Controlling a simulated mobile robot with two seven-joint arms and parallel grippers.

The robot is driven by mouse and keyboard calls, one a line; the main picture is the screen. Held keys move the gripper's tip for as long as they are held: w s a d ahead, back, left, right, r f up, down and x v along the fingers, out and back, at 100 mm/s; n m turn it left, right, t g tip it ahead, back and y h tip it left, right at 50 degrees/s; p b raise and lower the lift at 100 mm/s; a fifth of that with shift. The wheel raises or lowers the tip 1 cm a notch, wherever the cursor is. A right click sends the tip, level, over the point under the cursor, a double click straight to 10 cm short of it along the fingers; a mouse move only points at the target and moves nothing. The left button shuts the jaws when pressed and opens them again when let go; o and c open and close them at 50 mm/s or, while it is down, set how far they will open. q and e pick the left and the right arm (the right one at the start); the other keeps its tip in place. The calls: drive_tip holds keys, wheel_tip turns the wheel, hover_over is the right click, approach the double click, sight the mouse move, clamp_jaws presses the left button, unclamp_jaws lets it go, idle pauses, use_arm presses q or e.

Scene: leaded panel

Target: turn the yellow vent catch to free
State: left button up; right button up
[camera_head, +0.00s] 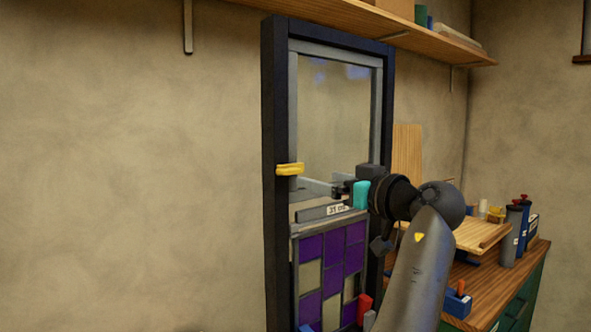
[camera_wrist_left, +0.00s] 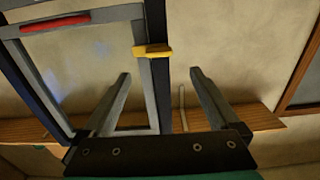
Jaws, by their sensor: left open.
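The yellow vent catch (camera_head: 290,169) sits on the left side of the dark frame, lying roughly level across the frame post and the grey inner sash (camera_head: 293,110). In the left wrist view the catch (camera_wrist_left: 152,51) appears beyond and between the two fingers. My left gripper (camera_head: 318,187) is just right of and slightly below the catch in the head view. Its fingers (camera_wrist_left: 160,73) are spread, with nothing between them, and I see no contact with the catch. Part of the sash's lower edge is hidden behind my arm. My right gripper is not in view.
Purple and pale panes (camera_head: 322,262) fill the lower panel. A red bar (camera_wrist_left: 55,24) lies on the sash in the wrist view. A wooden shelf (camera_head: 400,35) hangs above; a workbench (camera_head: 490,285) with bottles (camera_head: 513,235) stands right. Wall left of the frame is clear.

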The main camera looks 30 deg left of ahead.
sight(293, 173)
use_arm(q)
drive_tip(key=p+x, duration=0.2)
drive_tip(key=x, duration=0.7)
drive_tip(key=shift+w, duration=0.1)
drive_tip(key=shift+w+a, duration=0.15)
drive_tip(key=shift+a, duration=0.2)
drive_tip(key=shift+c, duration=0.2)
drive_tip(key=c, duration=1.3)
